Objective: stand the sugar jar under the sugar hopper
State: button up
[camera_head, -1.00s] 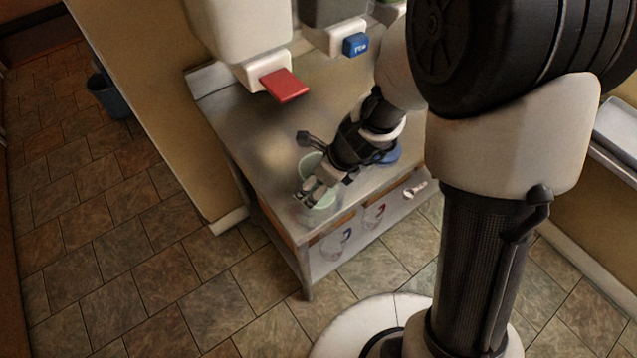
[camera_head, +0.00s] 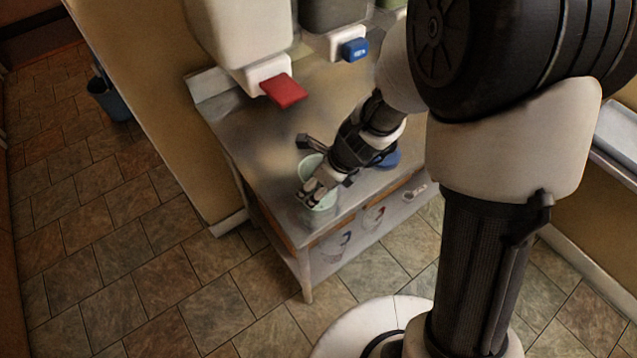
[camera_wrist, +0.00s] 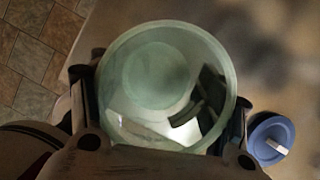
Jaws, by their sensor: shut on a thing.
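A pale green, see-through round jar (camera_head: 322,211) stands near the front edge of the metal table, partly hidden by my gripper. The wrist view shows the jar (camera_wrist: 160,75) from above, between my fingers, and it looks empty. My gripper (camera_head: 314,194) is shut on it; the fingers (camera_wrist: 160,112) lie on either side of the jar. I cannot tell whether its base touches the table. One white hopper (camera_head: 240,35) with a red lever (camera_head: 284,90) hangs behind and left of the jar. A dark hopper (camera_head: 330,12) with a blue lever (camera_head: 354,49) hangs to its right. The lever label is unreadable.
The metal table (camera_head: 255,135) is clear behind and left of the jar. A blue round thing (camera_head: 388,160) stands right of my gripper; it also shows in the wrist view (camera_wrist: 270,138). A blue bin (camera_head: 108,98) stands on the floor at the left.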

aim_at(319, 158)
jog(key=r+n+p, duration=0.1)
jog(key=r+p, duration=0.1)
jog(key=r, duration=0.1)
jog(key=r+n+p, duration=0.1)
jog(key=r+p, duration=0.1)
jog(key=r, duration=0.1)
jog(key=r+n+g+p, duration=0.1)
jog(key=r+p, duration=0.1)
jog(key=r, duration=0.1)
jog(key=shift+w+a+y, duration=0.1)
jog(key=shift+w+y, duration=0.15)
jog(key=shift+y, duration=0.05)
jog(key=n+g, duration=0.1)
jog(key=n, duration=0.2)
jog(key=shift+w+f, duration=0.1)
jog(key=shift+f, duration=0.05)
jog(key=d+n+g+h, duration=0.4)
jog(key=d+n, duration=0.8)
jog(key=n, duration=0.7)
jog(key=shift+s+d+f+g, duration=0.3)
jog(key=shift+s+f+g, duration=0.1)
jog(key=shift+g, duration=0.2)
